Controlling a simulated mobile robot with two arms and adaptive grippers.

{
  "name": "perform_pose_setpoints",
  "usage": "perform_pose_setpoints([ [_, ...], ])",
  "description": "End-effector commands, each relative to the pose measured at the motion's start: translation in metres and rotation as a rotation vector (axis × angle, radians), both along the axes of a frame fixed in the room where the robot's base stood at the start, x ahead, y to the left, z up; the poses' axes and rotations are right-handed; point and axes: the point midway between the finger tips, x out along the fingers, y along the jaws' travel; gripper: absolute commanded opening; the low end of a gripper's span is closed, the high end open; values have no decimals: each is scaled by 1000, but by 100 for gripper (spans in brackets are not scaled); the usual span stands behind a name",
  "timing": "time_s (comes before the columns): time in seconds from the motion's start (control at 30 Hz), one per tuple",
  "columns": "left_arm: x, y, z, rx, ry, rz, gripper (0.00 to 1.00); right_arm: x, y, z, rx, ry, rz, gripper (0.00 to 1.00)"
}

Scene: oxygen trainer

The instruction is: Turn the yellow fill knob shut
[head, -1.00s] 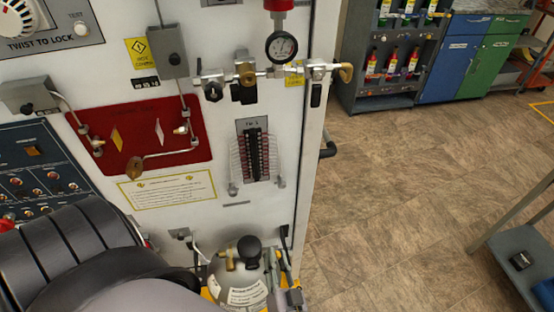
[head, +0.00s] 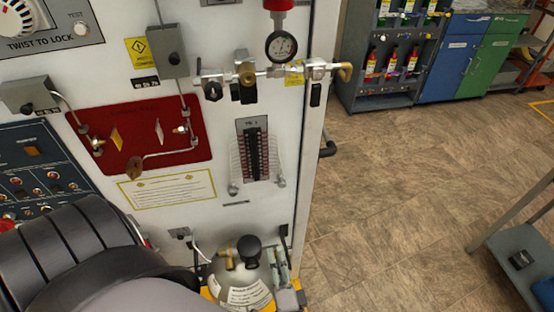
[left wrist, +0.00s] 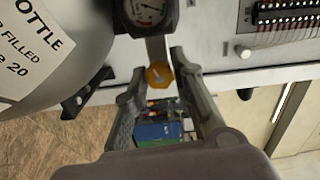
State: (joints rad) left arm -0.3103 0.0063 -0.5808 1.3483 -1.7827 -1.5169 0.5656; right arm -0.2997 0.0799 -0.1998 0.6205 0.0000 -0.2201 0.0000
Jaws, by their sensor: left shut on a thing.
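The yellow fill knob (left wrist: 158,75) is in the left wrist view, below a small round gauge (left wrist: 147,10). My left gripper (left wrist: 159,64) has its two dark fingers on either side of the knob and is shut on it. The fingertips reach up past the knob's sides. In the head view my left arm enters at the lower left, and I cannot make out the knob there. The grey bottle (head: 238,275) with a white label stands at the bottom of that view. It also fills the upper left of the left wrist view (left wrist: 85,25). My right gripper is not in view.
A grey cart (head: 510,260) stands at the right. The brown floor (head: 400,190) between is clear.

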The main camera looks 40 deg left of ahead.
Motion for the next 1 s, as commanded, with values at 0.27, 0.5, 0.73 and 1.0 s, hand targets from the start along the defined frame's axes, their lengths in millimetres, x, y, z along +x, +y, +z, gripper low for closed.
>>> perform_pose_setpoints([
  [0.27, 2, 0, 3, 173, 194, -1, 0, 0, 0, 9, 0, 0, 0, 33],
  [0.5, 2, 0, 3, 321, 368, 0, 0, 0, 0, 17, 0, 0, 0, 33],
  [0.73, 2, 0, 3, 462, 534, 1, 0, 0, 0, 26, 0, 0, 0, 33],
  [1.0, 2, 1, 3, 628, 730, 2, 0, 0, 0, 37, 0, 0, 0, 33],
])
